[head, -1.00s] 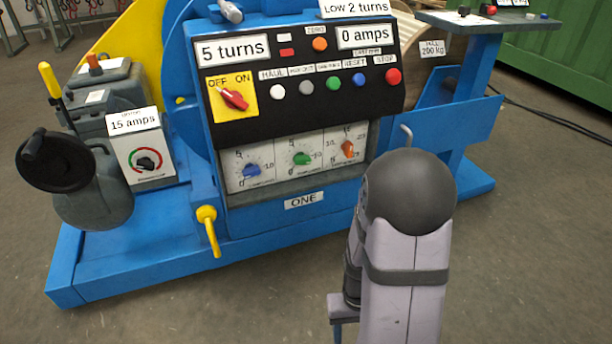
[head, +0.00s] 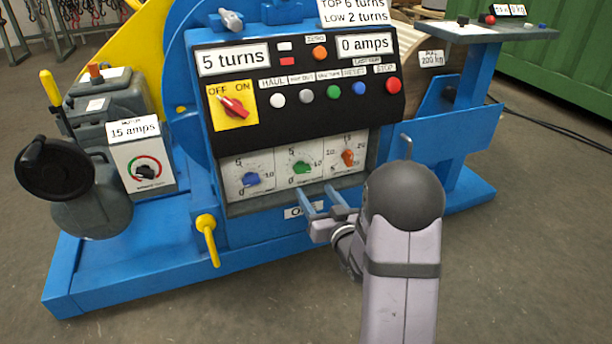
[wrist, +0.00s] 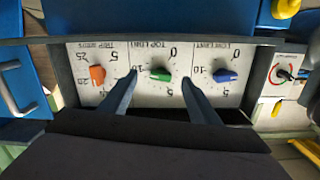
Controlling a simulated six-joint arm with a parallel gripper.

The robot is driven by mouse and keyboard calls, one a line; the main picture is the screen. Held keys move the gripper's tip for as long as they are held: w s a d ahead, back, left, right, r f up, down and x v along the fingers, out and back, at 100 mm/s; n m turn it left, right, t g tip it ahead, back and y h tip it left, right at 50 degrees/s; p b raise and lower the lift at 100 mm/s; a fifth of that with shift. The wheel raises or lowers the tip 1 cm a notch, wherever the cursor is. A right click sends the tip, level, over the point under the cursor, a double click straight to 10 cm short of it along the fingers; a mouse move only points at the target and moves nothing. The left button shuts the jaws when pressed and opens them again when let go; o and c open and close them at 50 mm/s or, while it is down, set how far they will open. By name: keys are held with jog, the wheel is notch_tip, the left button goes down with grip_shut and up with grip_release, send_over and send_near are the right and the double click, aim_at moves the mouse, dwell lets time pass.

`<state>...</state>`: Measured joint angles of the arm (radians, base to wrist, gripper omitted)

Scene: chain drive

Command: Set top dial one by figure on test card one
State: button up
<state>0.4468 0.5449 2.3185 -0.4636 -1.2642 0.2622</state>
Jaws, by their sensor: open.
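The top dial is the green knob (head: 302,167) in the middle of a white panel on station ONE, with a scale around it. In the wrist view the same green dial (wrist: 161,75) appears upside down, between my fingertips. Its exact setting is too small to read. Test card one (head: 352,10) stands at the top edge and reads TOP 6 turns, LOW 2 turns. My gripper (head: 321,191) is open and empty, just below and in front of the green dial. In the wrist view my gripper's fingers (wrist: 160,79) straddle the dial; contact is not visible.
The blue dial (head: 251,179) and orange dial (head: 348,158) flank the green one closely. Above are coloured buttons, a red switch (head: 234,106) and displays reading 5 turns and 0 amps. A yellow lever (head: 208,238) sticks out at lower left.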

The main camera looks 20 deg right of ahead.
aim_at(304, 172)
jog(key=shift+t, duration=0.3)
jog(key=shift+w+r+b, duration=0.2)
jog(key=shift+w+b, duration=0.2)
jog(key=shift+w, duration=0.55)
jog(key=shift+w+r+b, duration=0.2)
jog(key=shift+w+b, duration=0.15)
jog(key=shift+w, duration=0.6)
jog(key=shift+w+r+b, duration=0.2)
jog(key=shift+w+b, duration=0.2)
jog(key=shift+w, duration=0.55)
jog(key=shift+w+r, duration=0.1)
jog(key=shift+w, duration=0.75)
jog(key=c, duration=1.1)
